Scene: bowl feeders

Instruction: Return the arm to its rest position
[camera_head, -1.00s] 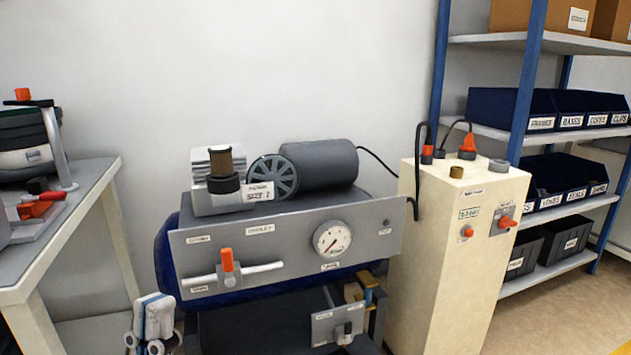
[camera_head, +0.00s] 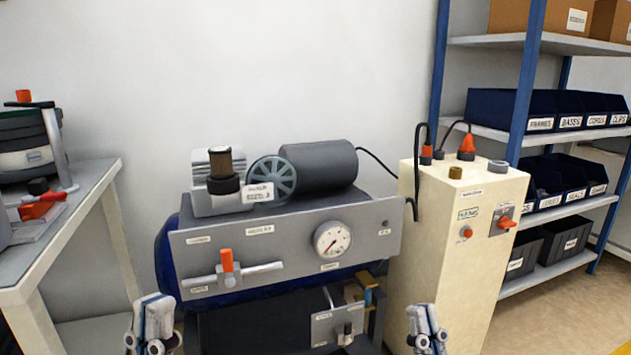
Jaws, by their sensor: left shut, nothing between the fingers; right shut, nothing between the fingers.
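My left gripper (camera_head: 153,325) is at the bottom left, in front of the lower left side of the compressor (camera_head: 270,240). It is shut and empty. My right gripper (camera_head: 427,330) is at the bottom, in front of the lower part of the cream cabinet (camera_head: 460,235). It is shut and empty. Both show only partly at the lower picture edge, and neither appears to hold or touch anything. The arm links behind them are mostly out of view.
The compressor panel has a gauge (camera_head: 332,239) and an orange-handled valve (camera_head: 227,262). A workbench (camera_head: 75,225) with equipment stands at left. A blue-framed shelf (camera_head: 580,140) with labelled bins stands at right. Open floor (camera_head: 550,315) shows at lower right.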

